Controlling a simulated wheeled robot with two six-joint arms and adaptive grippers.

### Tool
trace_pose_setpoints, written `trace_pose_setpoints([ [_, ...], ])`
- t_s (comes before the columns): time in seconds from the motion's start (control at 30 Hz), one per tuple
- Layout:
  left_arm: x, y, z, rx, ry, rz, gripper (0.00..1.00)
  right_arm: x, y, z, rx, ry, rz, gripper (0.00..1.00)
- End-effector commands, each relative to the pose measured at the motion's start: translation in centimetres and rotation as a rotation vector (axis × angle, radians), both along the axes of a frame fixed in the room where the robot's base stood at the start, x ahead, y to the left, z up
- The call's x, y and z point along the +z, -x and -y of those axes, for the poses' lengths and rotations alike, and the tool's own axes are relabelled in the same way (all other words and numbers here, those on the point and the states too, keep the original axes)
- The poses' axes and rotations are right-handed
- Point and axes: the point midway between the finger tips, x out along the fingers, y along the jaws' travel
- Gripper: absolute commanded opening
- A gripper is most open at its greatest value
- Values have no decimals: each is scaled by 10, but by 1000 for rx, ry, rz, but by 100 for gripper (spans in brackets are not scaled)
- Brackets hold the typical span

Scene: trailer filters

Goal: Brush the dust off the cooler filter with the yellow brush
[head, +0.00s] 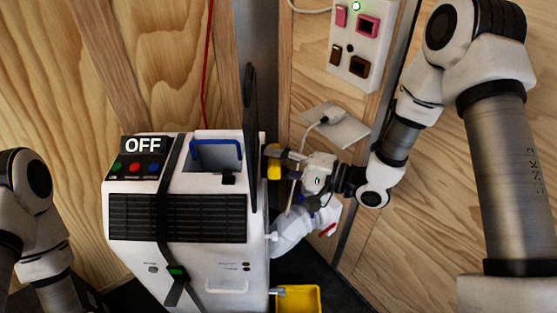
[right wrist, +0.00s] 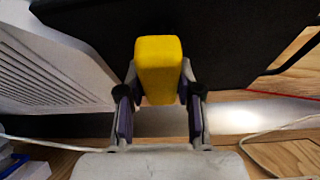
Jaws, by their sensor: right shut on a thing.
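The white cooler (head: 225,271) stands with an OFF display and dark front louvres. A thin dark panel (head: 250,120) stands upright along its right side; I cannot tell for certain whether it is the filter. My right gripper (head: 284,163) is shut on the yellow brush (head: 273,161), just right of the panel. In the right wrist view the yellow brush (right wrist: 158,68) sits between both fingers, in front of a broad dark surface (right wrist: 235,45). Its bristles are hidden, and contact is unclear. No dust is discernible. My left arm shows at the left, its gripper out of frame.
A yellow bin (head: 300,299) stands on the floor right of the cooler. A white jug-like container (head: 298,230) is below my right gripper. A wall switch panel (head: 358,45) and plugged cable (head: 328,119) are behind. A blue-framed opening (head: 216,152) is on the cooler's top.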

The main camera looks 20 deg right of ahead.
Motion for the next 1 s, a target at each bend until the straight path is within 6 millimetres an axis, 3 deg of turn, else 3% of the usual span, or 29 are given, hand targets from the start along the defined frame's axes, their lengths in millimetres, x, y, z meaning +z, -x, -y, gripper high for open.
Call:
trace_pose_setpoints([
  [0.7, -1, 0, 0, 0, 0, 0, 21, 1, -5, -12, -1, 0, 1, 7],
  [1.0, 10, 0, 0, 0, 0, 0, 21, 2, -30, -2, -1, 1, 2, 7],
])
